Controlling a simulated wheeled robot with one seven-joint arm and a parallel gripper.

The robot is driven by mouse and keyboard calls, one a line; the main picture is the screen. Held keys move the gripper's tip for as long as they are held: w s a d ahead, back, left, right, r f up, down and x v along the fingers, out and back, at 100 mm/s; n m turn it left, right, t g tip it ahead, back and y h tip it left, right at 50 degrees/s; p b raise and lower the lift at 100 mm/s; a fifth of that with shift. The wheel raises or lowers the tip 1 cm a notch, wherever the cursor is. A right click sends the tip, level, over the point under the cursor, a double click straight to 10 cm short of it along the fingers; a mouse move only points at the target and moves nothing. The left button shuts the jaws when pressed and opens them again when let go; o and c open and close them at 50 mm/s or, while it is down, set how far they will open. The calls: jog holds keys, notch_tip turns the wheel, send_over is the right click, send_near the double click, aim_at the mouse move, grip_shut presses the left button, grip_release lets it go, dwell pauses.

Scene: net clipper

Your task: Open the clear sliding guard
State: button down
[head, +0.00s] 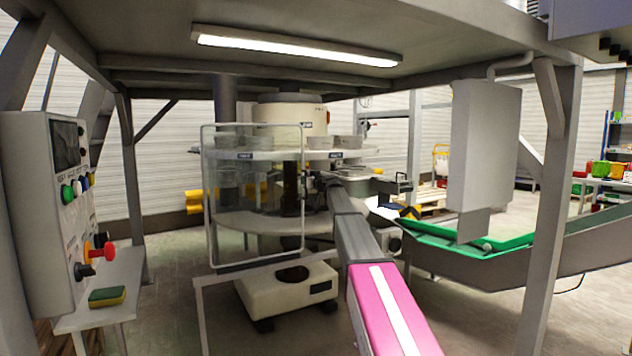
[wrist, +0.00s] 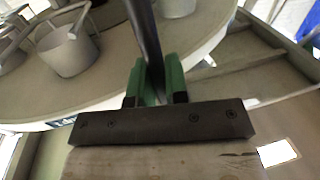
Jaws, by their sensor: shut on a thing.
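The clear sliding guard (head: 240,190) is an upright see-through panel in a thin grey frame. It stands in front of the left half of the round machine (head: 290,113). My gripper (head: 312,182) is at the guard's right edge, at about mid-height. In the wrist view, the green fingers of my gripper (wrist: 156,85) are shut on a dark upright bar (wrist: 147,40). The bar appears to be the guard's handle or edge, but the join to the panel is hidden. The head view shows the fingers too small to make out.
White cups (wrist: 67,50) stand on the machine's round table (wrist: 205,40). A control box (head: 45,190) is at the left, with a sponge (head: 107,296) on a shelf below. A green-lined conveyor (head: 450,240) and a hanging grey box (head: 484,150) are at the right.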

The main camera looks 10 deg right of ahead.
jog(key=shift+s+a, duration=0.2)
jog(key=shift+a, duration=0.2)
jog(key=c, duration=1.1)
grip_release()
jog(key=shift+c, duration=0.2)
jog(key=v, duration=1)
jog(key=shift+s+d, duration=0.25)
jog(key=shift+s, duration=0.05)
jog(key=shift+f, duration=0.1)
